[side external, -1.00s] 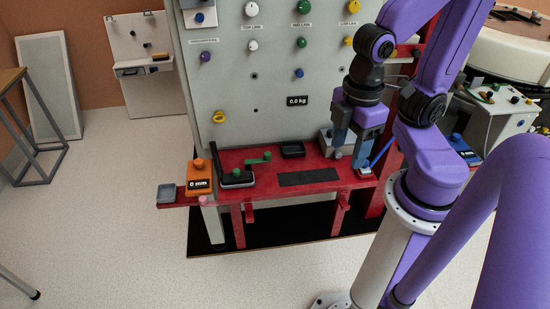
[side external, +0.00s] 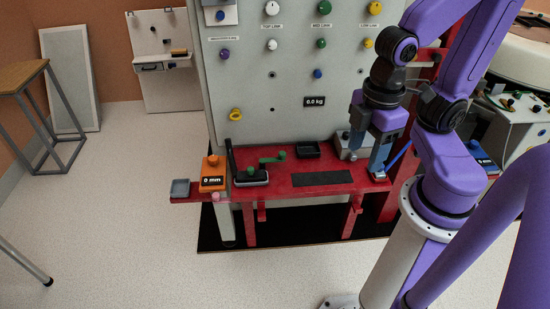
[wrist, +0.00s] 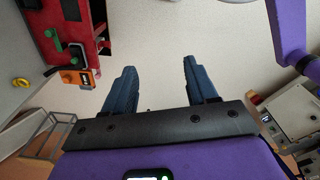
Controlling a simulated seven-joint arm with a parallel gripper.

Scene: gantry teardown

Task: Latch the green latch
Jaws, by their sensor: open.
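The green latch (side external: 266,160) is a small green bar with a knob on the red bench, left of its middle, beside a black tray-like part. Green parts also show at the upper left in the wrist view (wrist: 50,34); which of them is the latch is hard to tell. My gripper (side external: 367,152) hangs over the right end of the bench, well to the right of the latch and apart from it. Its two blue fingers stand apart with nothing between them, as the wrist view (wrist: 158,80) shows over bare floor.
A grey panel with coloured knobs rises behind the red bench (side external: 300,190). An orange "0 mm" block (side external: 213,180) and a black upright lever (side external: 230,158) stand left of the latch. A black pad (side external: 322,178) lies between latch and gripper. A grey block (side external: 345,148) stands near the fingers.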

